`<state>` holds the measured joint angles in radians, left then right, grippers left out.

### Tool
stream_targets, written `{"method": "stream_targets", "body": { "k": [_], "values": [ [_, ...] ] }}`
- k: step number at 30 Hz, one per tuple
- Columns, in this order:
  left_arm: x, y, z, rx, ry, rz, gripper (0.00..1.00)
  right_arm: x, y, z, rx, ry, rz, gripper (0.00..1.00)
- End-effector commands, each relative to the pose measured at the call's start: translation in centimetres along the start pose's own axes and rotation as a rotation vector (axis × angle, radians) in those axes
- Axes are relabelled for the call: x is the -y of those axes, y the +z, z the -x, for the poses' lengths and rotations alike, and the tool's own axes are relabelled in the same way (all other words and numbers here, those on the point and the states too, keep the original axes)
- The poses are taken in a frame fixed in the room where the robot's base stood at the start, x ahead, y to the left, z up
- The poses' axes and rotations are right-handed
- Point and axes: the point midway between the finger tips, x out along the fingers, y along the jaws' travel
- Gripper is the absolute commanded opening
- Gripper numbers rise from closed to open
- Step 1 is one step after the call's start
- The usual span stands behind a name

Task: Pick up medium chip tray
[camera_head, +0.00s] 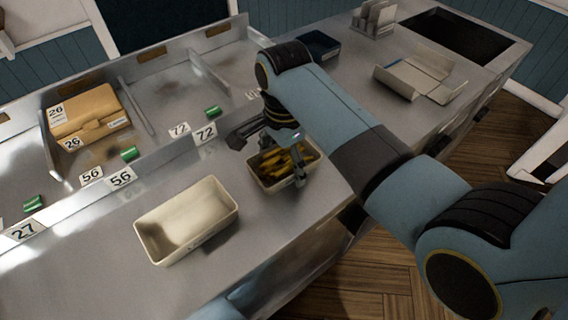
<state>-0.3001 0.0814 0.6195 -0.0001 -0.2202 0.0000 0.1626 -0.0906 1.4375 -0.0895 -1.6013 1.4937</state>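A small cream tray filled with yellow-brown chips (259,179) sits on the steel counter, right of centre. My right gripper (268,158) is over this tray, pointing down, with its fingers spread. One finger is at the tray's right part and the other is near its far left side. The gripper and arm hide part of the tray's far side; whether a finger touches it I cannot tell. A larger empty cream tray (187,220) stands to the left, nearer the front edge. Which one is the medium tray is not readable. My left gripper is out of view.
Behind the trays is a divided steel ledge with number cards, such as 72 (205,133), and several green items (129,153). A brown carton (87,112) sits at left. A dark blue tray (318,46) and an unfolded box (420,74) lie further along the counter.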

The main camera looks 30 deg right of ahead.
Motion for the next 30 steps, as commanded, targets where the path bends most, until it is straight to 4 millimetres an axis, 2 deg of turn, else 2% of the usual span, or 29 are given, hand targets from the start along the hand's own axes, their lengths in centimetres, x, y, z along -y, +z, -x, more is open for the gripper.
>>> {"method": "stream_targets", "body": {
  "k": [2, 14, 26, 30],
  "values": [
    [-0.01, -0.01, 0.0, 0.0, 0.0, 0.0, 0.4, 0.0, 0.01, 0.01, 0.0, 0.0, 0.0, 0.74],
    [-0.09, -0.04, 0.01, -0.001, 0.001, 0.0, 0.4, -0.01, 0.02, 0.02, 0.0, 0.0, 0.0, 0.23],
    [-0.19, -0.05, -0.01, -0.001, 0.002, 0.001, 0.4, 0.04, 0.02, 0.1, 0.0, -0.001, 0.0, 0.21],
    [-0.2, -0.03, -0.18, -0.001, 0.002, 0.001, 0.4, 0.1, 0.01, 0.68, 0.0, -0.003, 0.0, 0.21]
  ]
}}
